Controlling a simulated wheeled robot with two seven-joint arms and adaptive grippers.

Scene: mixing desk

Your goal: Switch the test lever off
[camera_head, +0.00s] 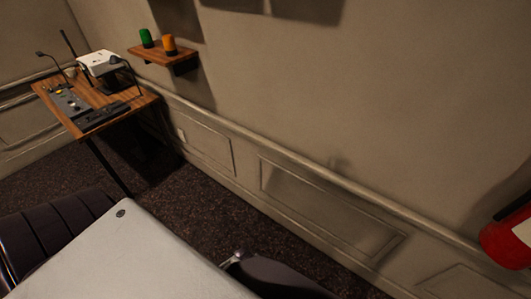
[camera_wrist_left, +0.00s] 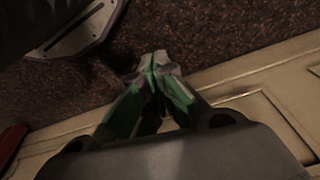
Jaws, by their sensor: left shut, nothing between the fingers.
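A wooden mixing desk (camera_head: 136,103) stands at the far upper left in the head view. A grey control console (camera_head: 70,101) with a small yellow spot and a darker panel (camera_head: 103,116) lie on it. The test lever is too small to make out on either one. My left gripper (camera_wrist_left: 158,64) shows in the left wrist view, shut and empty, over dark carpet beside the wall panelling and away from the desk. My right gripper is not in view.
A white device (camera_head: 100,63) and thin gooseneck microphones stand on the desk. A wall shelf (camera_head: 150,54) bears a green lamp (camera_head: 146,38) and an orange lamp (camera_head: 169,45). A red extinguisher-like object (camera_head: 505,243) hangs at the right. Dark carpet (camera_head: 190,208) lies open before the wall.

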